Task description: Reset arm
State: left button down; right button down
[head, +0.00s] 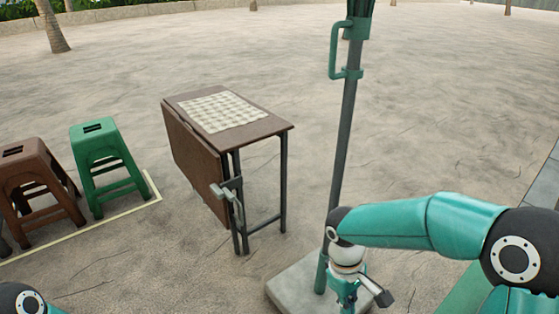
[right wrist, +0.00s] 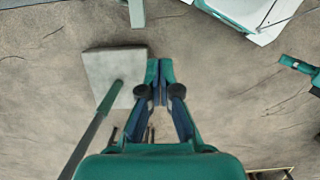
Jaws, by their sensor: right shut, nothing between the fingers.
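My right arm comes in from the right in the head view, bent down at the wrist. Its gripper (head: 347,296) points downward beside the pole and above the pale base slab, partly cut off by the bottom edge. In the right wrist view the two fingers of the right gripper (right wrist: 160,72) lie close together, shut, with nothing between them. Only a rounded joint of my left arm shows at the bottom left of the head view; the left gripper is not in view there.
A green stool (head: 97,160) and a brown stool (head: 27,180) stand further left. Sandy ground beyond is open.

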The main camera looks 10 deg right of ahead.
jog(key=s+a+f+m+t+y, duration=0.1)
jog(key=s+a+f+m+y, duration=0.3)
jog(key=f, duration=0.7)
jog(key=s+a+f+m+t+y, duration=0.1)
jog(key=s+a+f+m+t, duration=0.15)
jog(key=s+a+f, duration=0.65)
jog(key=w+d+r+p, duration=0.1)
jog(key=r+p, duration=0.9)
jog(key=p, duration=0.1)
jog(key=w+d+r+p, duration=0.1)
jog(key=d+r+p, duration=0.1)
jog(key=r+p, duration=0.9)
jog(key=shift+w+d+m+p, duration=0.15)
jog(key=shift+w+m+p, duration=0.2)
jog(key=shift+p, duration=0.3)
jog(key=shift+g, duration=0.25)
